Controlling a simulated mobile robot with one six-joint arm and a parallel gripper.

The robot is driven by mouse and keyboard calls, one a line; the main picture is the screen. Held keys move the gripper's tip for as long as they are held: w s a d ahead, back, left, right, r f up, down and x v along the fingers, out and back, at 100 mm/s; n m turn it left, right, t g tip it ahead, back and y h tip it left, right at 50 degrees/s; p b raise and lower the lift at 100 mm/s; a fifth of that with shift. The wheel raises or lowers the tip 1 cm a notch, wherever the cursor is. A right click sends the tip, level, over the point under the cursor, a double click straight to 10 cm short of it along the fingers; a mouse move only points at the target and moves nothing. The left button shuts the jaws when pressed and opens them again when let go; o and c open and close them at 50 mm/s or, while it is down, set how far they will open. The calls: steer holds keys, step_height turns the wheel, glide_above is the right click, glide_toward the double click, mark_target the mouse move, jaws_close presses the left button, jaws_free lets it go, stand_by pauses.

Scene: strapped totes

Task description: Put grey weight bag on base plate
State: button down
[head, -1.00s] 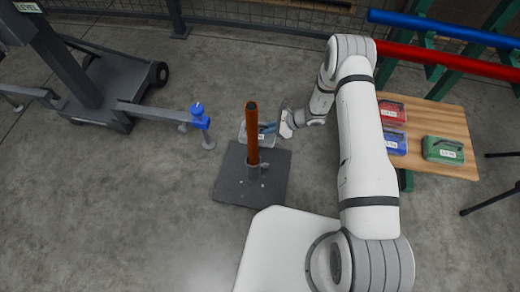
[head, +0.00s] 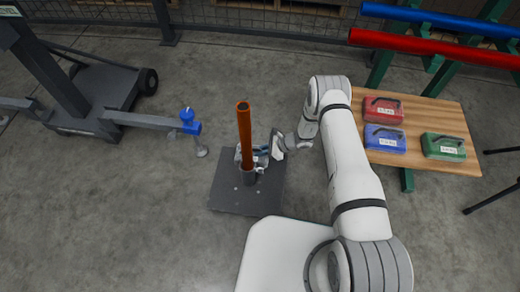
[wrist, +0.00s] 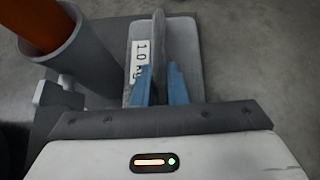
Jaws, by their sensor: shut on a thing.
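I cannot tell whether the bag touches the plate. My gripper (head: 266,149) reaches in from the right.
The orange-brown pipe (head: 244,125) stands in a grey socket (head: 249,177) on the plate, close to the bag. A wooden bench (head: 440,115) at right holds red, blue and green weight bags. A wheeled stand with an arm and blue clamp (head: 188,122) is at left.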

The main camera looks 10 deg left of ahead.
step_height(320, 180, down, 3)
steer(key=shift+f+b, duration=0.1)
steer(key=shift+b, duration=0.35)
steer(key=c, duration=1.4)
jaws_free()
steer(key=shift+c, duration=0.2)
steer(key=p+v, duration=0.2)
steer(key=v, duration=0.5)
steer(key=shift+d+p, duration=0.25)
steer(key=shift+p, duration=0.15)
